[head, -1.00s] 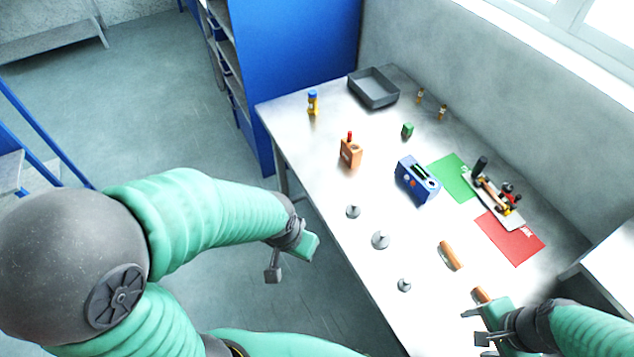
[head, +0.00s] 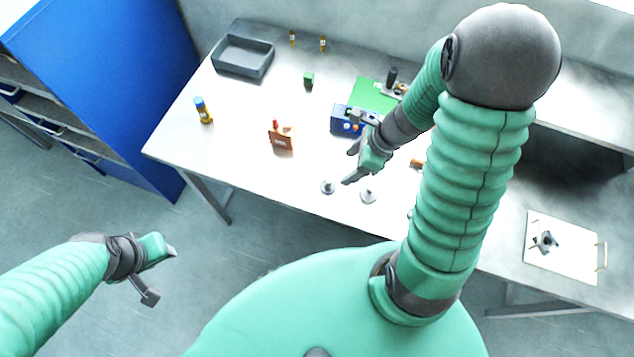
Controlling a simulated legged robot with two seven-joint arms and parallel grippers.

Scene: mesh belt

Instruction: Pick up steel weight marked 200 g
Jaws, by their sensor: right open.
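Small grey steel weights stand near the front edge of the table in the head view: one weight (head: 328,188) at the left, a wider one (head: 368,197) to its right, and a third mostly hidden behind my right arm. Their markings are too small to read, so I cannot tell which is 200 g. My left gripper (head: 162,275) hangs off the table over the floor, fingers apart and empty.
A white board (head: 570,262) lies at right. The table's front left is clear.

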